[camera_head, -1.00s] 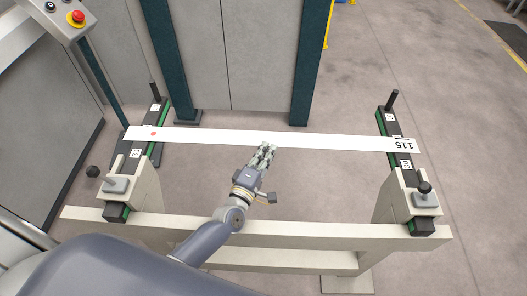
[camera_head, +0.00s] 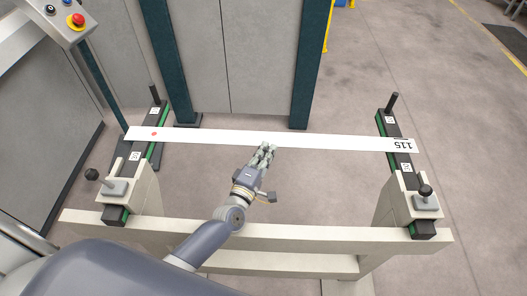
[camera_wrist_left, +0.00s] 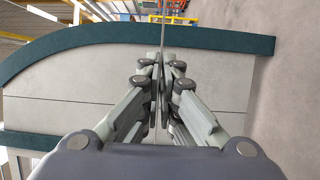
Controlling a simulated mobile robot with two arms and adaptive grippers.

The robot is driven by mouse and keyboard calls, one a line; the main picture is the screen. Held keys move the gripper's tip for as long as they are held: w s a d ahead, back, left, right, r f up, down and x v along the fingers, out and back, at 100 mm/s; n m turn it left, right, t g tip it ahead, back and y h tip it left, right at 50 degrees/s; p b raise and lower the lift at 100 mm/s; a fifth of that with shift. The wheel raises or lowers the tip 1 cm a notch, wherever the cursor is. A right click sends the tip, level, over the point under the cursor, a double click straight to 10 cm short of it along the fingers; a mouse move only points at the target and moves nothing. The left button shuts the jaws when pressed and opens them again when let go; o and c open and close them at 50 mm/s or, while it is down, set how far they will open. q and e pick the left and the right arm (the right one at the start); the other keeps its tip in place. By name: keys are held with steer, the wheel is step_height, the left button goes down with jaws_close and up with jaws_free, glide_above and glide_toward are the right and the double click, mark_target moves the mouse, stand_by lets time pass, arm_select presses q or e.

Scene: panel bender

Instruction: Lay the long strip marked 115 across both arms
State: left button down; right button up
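The long white strip marked 115 (camera_head: 270,138) spans both dark support arms. Its left end, with a red dot, crosses the left arm (camera_head: 138,156). Its right end, with the upside-down number, crosses the right arm (camera_head: 391,125). I cannot tell whether it touches both arms or hovers just above them. My left gripper (camera_head: 268,149) is at the strip's near edge, about mid-length. In the left wrist view the strip (camera_wrist_left: 163,32) shows as a thin edge-on line between the fingers (camera_wrist_left: 162,75), which are closed on it. My right gripper is not in view.
Each arm has an upright dark peg at its far end, such as the right peg (camera_head: 392,101), and a black-knobbed clamp near me. A beige crossbeam (camera_head: 300,238) joins the stands. The grey machine (camera_head: 235,60) with teal posts stands behind. A control box (camera_head: 62,20) is upper left.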

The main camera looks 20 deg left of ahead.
arm_select(q)
steer(key=shift+w+a+r, duration=0.1)
steer(key=shift+w+a, duration=0.1)
steer(key=shift+w, duration=0.5)
stand_by(0.6)
steer(key=c, duration=1.7)
jaws_free()
steer(key=shift+s, duration=0.1)
